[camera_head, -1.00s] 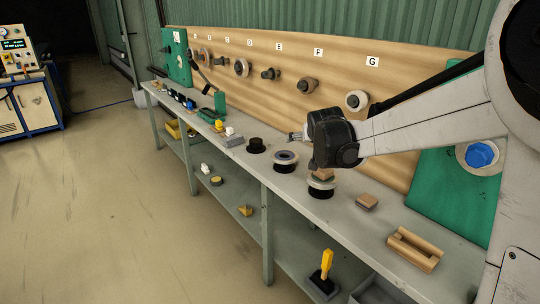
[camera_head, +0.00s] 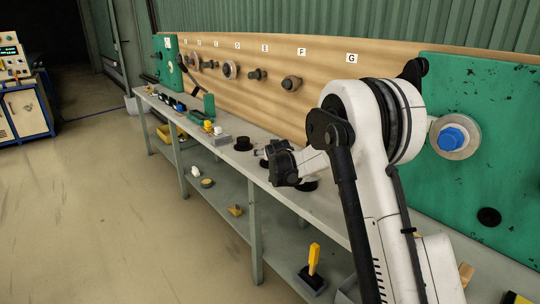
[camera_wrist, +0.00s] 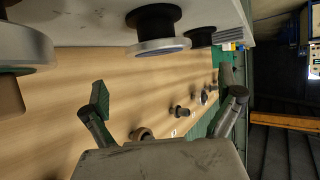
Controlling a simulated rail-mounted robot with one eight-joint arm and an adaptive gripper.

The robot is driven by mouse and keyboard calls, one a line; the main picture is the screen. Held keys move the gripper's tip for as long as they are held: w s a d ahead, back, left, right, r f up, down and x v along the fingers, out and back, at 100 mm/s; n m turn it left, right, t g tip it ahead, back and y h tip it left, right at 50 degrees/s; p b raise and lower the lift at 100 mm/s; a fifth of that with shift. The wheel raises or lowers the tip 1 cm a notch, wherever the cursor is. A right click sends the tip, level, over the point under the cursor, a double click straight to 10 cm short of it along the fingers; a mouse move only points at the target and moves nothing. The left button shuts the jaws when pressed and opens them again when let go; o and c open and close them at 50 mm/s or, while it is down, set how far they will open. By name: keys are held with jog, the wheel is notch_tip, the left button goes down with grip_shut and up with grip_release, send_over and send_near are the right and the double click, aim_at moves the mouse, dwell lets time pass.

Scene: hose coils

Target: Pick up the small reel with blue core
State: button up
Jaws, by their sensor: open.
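The small reel with blue core (camera_wrist: 160,46) shows in the wrist view at upper middle, with a silver flange, a blue centre and a black hub. The wrist view is upside down, so the reel stands on the bench (camera_wrist: 90,20). My gripper (camera_wrist: 164,98) is open and empty, its two fingers wide apart. The reel is apart from the fingers, above them in the picture. In the head view my gripper (camera_head: 276,160) is over the bench and mostly hides the reel (camera_head: 264,163).
A black reel (camera_head: 243,144) stands left of it. A larger silver-flanged reel (camera_wrist: 25,45) with a wooden block (camera_wrist: 9,95) is at the wrist view's left. The wooden back board (camera_head: 215,88) carries pegs. A blue-centred disc (camera_head: 452,138) hangs on the green panel (camera_head: 500,130).

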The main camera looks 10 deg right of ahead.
jog(key=shift+b+x, duration=0.65)
jog(key=shift+x, duration=4.05)
jog(key=shift+d+r, duration=0.1)
jog(key=shift+r, duration=0.05)
jog(key=c, duration=1.2)
jog(key=shift+r, duration=0.1)
jog(key=shift+c, duration=0.2)
